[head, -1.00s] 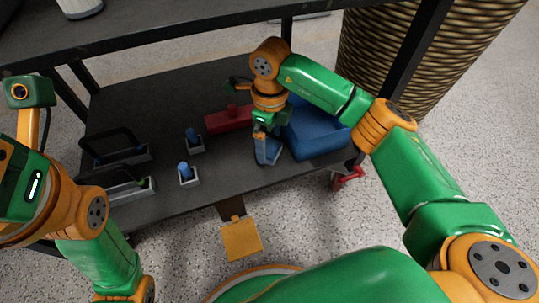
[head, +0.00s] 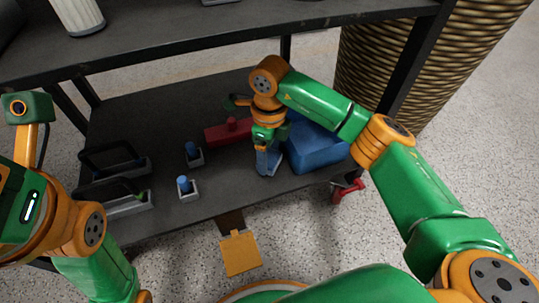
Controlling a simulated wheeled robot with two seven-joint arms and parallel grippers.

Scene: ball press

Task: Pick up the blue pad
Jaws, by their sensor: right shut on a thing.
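My right gripper (head: 266,150) points down over the front of the lower shelf, right of centre in the head view. It is shut on a small blue piece, the blue pad (head: 268,163), which shows below the wrist. The fingers hide part of it, and I cannot tell whether it touches the shelf. A larger blue block (head: 318,148) sits just to the right of the gripper. My left arm is at the left edge, and its fingertips do not show.
The dark lower shelf (head: 225,188) also holds a red block with a knob (head: 224,134), two blue pegs in grey holders (head: 193,152) (head: 185,185) and black-handled pieces (head: 115,160). A wicker basket (head: 385,75) stands behind right.

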